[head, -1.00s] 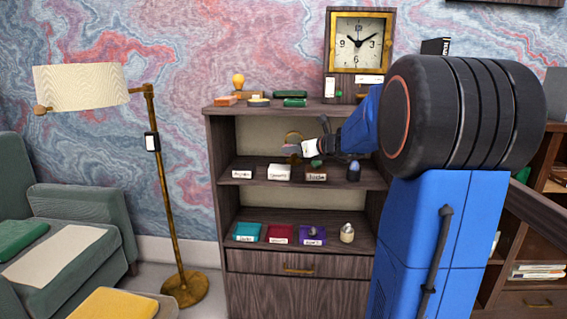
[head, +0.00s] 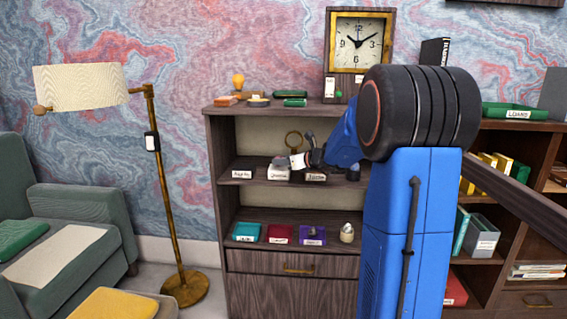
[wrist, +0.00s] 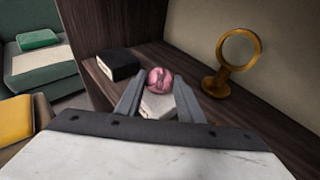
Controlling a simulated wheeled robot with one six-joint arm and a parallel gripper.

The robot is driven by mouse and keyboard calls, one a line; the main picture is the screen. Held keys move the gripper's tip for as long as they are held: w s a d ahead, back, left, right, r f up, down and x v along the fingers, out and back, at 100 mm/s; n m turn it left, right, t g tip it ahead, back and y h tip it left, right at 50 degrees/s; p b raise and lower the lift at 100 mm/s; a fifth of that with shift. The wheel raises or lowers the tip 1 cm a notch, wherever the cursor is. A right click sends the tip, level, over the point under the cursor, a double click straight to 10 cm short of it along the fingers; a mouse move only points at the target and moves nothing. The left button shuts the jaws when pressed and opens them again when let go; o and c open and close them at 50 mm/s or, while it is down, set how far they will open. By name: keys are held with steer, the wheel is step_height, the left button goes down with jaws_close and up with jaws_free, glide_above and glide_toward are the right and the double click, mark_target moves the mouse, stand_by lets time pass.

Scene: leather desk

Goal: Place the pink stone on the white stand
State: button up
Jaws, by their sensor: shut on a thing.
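The pink stone (wrist: 159,79) is between the fingertips of my gripper (wrist: 158,84) in the wrist view, and the gripper is shut on it. The white stand (wrist: 154,106) shows between the fingers, just below the stone. Whether the stone touches the stand I cannot tell. In the head view my gripper (head: 286,162) is over the white stand (head: 278,174), the middle block of a labelled row on the upper shelf. The stone is too small there to make out clearly.
A dark stand (wrist: 118,64) is left of the white one. A brass ring magnifier (wrist: 232,62) stands behind to the right. A dark egg-shaped object (head: 353,171) is farther right on the shelf.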

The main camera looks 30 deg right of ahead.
steer(key=shift+w+f, duration=0.15)
steer(key=shift+f, duration=0.15)
steer(key=shift+f, duration=0.1)
steer(key=o, duration=1.2)
steer(key=shift+s+r, duration=0.2)
steer(key=shift+s, duration=0.05)
steer(key=v, duration=1.1)
steer(key=shift+s, duration=0.25)
